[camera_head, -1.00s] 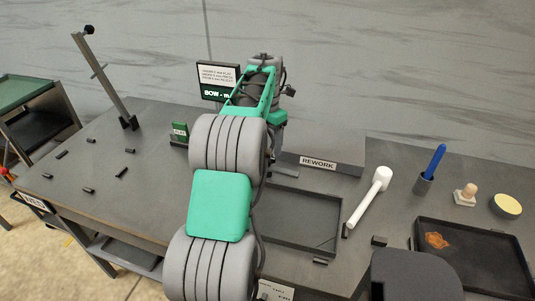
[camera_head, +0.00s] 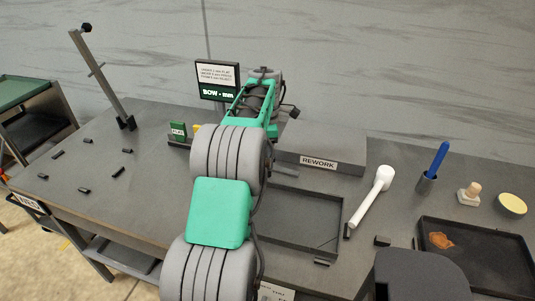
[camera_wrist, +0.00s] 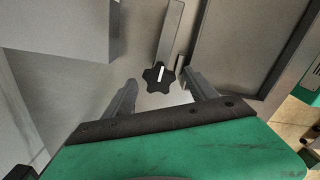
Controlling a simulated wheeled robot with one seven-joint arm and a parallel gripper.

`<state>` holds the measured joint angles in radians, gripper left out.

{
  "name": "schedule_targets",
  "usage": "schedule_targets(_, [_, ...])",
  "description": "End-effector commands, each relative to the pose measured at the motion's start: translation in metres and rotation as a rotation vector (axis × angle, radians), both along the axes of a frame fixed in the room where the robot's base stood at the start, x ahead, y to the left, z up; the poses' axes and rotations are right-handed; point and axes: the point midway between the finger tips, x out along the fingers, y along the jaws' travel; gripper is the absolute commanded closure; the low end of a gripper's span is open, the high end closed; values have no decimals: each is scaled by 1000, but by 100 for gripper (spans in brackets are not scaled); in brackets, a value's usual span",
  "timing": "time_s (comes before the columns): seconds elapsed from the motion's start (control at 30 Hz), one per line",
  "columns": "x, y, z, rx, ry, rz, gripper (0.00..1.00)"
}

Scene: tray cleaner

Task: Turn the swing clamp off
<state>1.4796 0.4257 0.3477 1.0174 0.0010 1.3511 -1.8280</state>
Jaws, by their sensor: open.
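In the wrist view, a black star-shaped knob (camera_wrist: 157,82) with a white stripe on top sits at the end of a grey bar (camera_wrist: 171,28), apparently the swing clamp. My gripper (camera_wrist: 159,85) is open, with one finger to the left of the knob and one to the right. No grip on the knob shows, and I cannot tell the height gap between them. In the head view, my own arm hides the gripper and the knob.
A grey block (camera_wrist: 55,25) stands close on the left in the wrist view, and a raised-edged grey panel (camera_wrist: 240,40) on the right.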

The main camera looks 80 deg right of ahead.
Motion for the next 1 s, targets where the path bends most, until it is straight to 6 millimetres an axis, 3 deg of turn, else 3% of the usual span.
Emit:
schedule_targets(0.23, [0, 0, -2, -1, 0, 1, 34])
schedule_targets(1.0, [0, 0, -2, 0, 0, 1, 97])
